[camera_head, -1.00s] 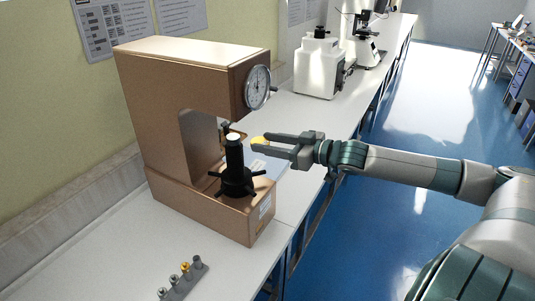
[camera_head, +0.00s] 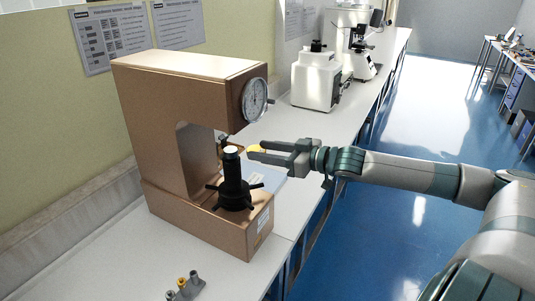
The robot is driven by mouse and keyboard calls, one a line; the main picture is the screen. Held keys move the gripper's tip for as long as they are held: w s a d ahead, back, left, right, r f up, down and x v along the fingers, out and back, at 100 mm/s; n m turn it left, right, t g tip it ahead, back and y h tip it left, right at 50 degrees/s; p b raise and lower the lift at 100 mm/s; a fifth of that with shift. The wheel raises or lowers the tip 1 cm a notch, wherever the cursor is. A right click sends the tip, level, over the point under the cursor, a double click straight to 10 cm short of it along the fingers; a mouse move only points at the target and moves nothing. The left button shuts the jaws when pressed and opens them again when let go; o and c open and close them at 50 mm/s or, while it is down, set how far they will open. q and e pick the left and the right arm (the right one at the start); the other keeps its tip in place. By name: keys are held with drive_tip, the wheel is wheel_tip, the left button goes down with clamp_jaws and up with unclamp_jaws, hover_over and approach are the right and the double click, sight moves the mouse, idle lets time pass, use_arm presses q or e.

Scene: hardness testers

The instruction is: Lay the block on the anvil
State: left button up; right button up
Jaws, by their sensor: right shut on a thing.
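My right gripper (camera_head: 255,152) reaches in from the right and is shut on a small yellow block (camera_head: 256,148). The block is partly hidden by the fingers. The gripper is just right of the anvil (camera_head: 231,149), the pale round top of the black screw column on the brown hardness tester (camera_head: 170,95). A gap shows between the fingertips and the anvil in the picture. No block is on the anvil. The black handwheel (camera_head: 234,196) sits below the anvil. My left gripper is not in view.
The tester's dial (camera_head: 255,100) and overhanging head are above and beside the gripper. A pale blue sheet or mat (camera_head: 268,178) lies on the bench behind the column. A white machine (camera_head: 316,80) stands farther back.

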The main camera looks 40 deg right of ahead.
sight(253, 148)
drive_tip(key=shift+w+a+f+b, duration=0.1)
drive_tip(key=shift+w+a+b, duration=0.05)
drive_tip(key=shift+w+b, duration=0.3)
drive_tip(key=shift+w+p, duration=0.25)
drive_tip(key=shift+p, duration=0.15)
drive_tip(key=shift+p+x, duration=0.4)
drive_tip(key=shift+x, duration=0.45)
drive_tip(key=shift+w+a+r+p, duration=0.15)
drive_tip(key=shift+w+r+p, duration=0.15)
drive_tip(key=shift+p, duration=0.1)
drive_tip(key=shift+p+x, duration=1.75)
drive_tip(key=shift+x, duration=0.85)
drive_tip(key=shift+f, duration=0.15)
drive_tip(key=shift+f+p, duration=0.15)
drive_tip(key=shift+p, duration=0.25)
